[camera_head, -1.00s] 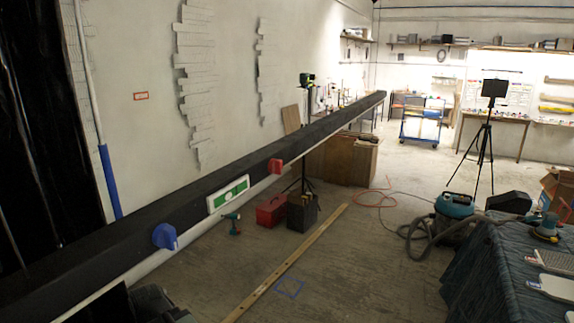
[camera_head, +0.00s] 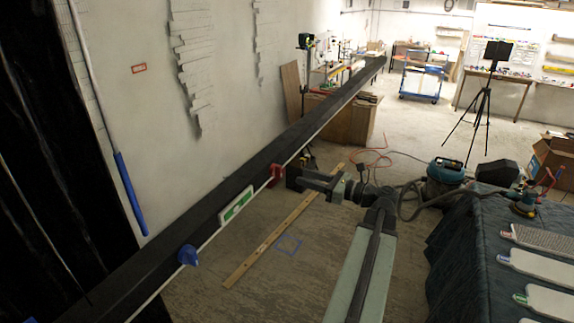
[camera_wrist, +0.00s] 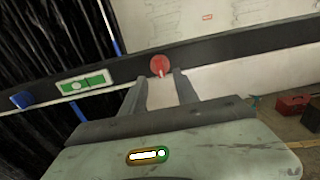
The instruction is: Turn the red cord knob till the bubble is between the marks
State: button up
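The red knob (camera_head: 276,174) sits on the black wall beam, and it also shows in the wrist view (camera_wrist: 160,65). My gripper (camera_wrist: 160,82) is open, its two fingers apart, with the knob just beyond the gap between the tips. In the head view my gripper (camera_head: 288,178) is close to the knob's right side; contact cannot be told. The green-and-white level (camera_head: 237,204) is on the beam, left of the red knob. In the wrist view the level (camera_wrist: 85,83) shows a pale round spot left of its middle; the marks are too small to read surely.
A blue knob (camera_head: 188,256) is on the beam beyond the level. A long wooden strip (camera_head: 270,240) lies on the floor. A cloth-covered table (camera_head: 480,260) stands right of my arm, with a vacuum (camera_head: 446,170) behind it. The floor under the beam is mostly clear.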

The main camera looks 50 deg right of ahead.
aim_at(281, 171)
jog(key=x, duration=0.8)
jog(key=shift+f, duration=0.1)
jog(key=shift+c, duration=0.3)
grip_shut()
